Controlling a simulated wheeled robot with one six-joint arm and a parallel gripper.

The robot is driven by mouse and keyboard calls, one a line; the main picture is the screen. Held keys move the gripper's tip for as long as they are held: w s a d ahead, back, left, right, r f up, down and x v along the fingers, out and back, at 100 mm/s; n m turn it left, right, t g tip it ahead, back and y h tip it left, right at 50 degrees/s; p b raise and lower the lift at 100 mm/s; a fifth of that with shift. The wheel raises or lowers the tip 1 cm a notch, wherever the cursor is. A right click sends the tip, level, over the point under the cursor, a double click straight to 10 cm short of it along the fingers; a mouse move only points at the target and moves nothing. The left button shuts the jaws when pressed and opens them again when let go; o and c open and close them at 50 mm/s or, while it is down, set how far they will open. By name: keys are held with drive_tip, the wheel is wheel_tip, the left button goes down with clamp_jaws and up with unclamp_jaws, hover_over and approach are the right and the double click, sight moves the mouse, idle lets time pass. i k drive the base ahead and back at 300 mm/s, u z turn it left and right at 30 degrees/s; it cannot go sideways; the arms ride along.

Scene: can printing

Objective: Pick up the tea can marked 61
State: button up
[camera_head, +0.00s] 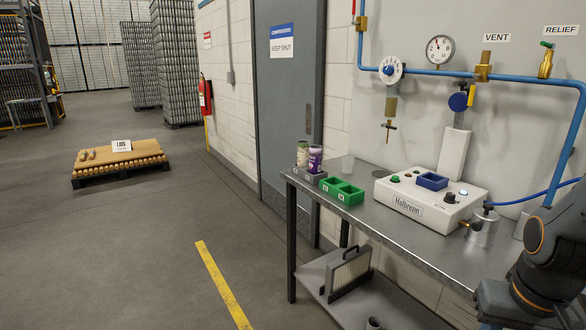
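Two small cans stand upright at the table's far left end in the camera_head view. One is a purple can (315,160). The other is a pale can with a green top (302,155), just left of it. Both stand in a grey holder (308,177). Their markings are too small to read, so I cannot tell which is 61. Only a link of my arm shows, at the lower right; my gripper is out of the picture.
A green two-slot tray (341,191) stands right of the holder on the metal table (376,225). Behind is a translucent cup (347,164). A white control box (405,190) with a blue tray (432,180) fills the middle. A metal cylinder (483,229) stands near my arm.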

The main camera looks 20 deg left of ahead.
sight(303, 145)
drive_tip(key=u, duration=1.6)
drive_tip(key=i, duration=0.95)
drive_tip(key=u, duration=0.45)
drive_tip(key=i, duration=1.05)
drive_tip(key=z, duration=0.9)
drive_tip(key=i, duration=0.8)
drive_tip(key=z, duration=1.15)
drive_tip(key=i, duration=0.65)
